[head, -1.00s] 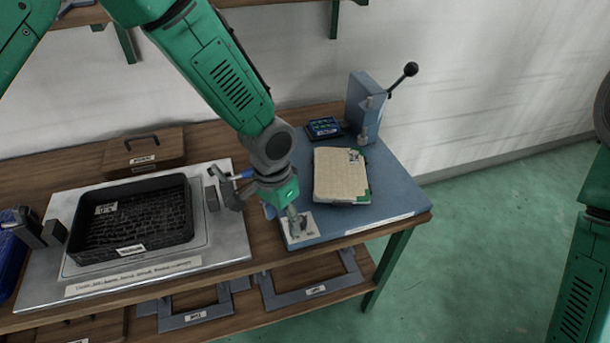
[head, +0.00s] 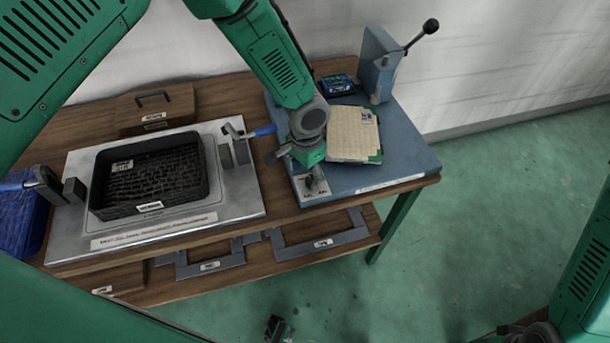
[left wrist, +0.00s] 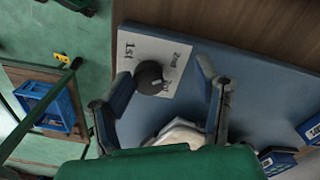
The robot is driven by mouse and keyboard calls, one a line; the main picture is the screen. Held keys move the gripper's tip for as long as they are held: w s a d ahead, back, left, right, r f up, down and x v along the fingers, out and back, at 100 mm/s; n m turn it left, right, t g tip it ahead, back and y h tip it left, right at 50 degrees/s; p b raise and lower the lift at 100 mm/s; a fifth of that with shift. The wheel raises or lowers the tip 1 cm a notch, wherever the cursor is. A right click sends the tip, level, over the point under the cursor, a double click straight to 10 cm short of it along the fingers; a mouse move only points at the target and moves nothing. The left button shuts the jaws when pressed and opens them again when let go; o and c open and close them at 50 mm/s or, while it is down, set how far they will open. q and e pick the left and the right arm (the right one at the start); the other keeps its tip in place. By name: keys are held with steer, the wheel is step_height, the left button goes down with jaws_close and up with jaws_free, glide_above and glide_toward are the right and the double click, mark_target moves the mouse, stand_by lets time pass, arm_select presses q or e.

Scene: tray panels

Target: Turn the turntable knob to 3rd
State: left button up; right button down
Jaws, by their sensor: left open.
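The dark round knob (left wrist: 149,77) stands on a white label plate (left wrist: 142,48) marked 1st at left and 2nd at upper right. A third mark lies close to the knob's lower right, partly covered, and I cannot read the knob's setting. In the head view the plate (head: 309,191) lies at the front left corner of the blue panel (head: 380,170). My left gripper (head: 305,172) is above it, pointing down, and hides most of the knob. In the left wrist view its open fingers (left wrist: 165,72) flank the knob with gaps.
A blue post with a black-ended lever (head: 379,65) stands at the back. A black tray (head: 207,185) sits on the metal plate to the left, with a clamp (head: 237,145) close to my gripper. Open floor lies to the right.

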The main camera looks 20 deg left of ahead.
arm_select(q)
steer(key=shift+s+d+f, duration=0.15)
steer(key=shift+d+f, duration=0.1)
steer(key=shift+f, duration=0.25)
steer(key=d, duration=0.2)
steer(key=shift+w+d+f, duration=0.2)
steer(key=shift+w+d, duration=0.15)
steer(key=shift+s+a, duration=0.1)
steer(key=shift+a, duration=0.15)
steer(key=c, duration=0.5)
steer(key=shift+s+a, duration=0.15)
steer(key=shift+a, duration=0.65)
steer(key=c, duration=0.6)
steer(key=shift+a+f, duration=0.1)
steer(key=shift+a, duration=0.1)
jaws_close()
steer(key=shift+c, duration=0.2)
jaws_free()
steer(key=shift+d, duration=0.6)
steer(key=shift+a, duration=0.1)
arm_select(e)
steer(key=shift+d+f, duration=0.15)
steer(key=shift+d, duration=0.45)
steer(key=shift+d+f, duration=0.15)
steer(key=shift+d, duration=0.4)
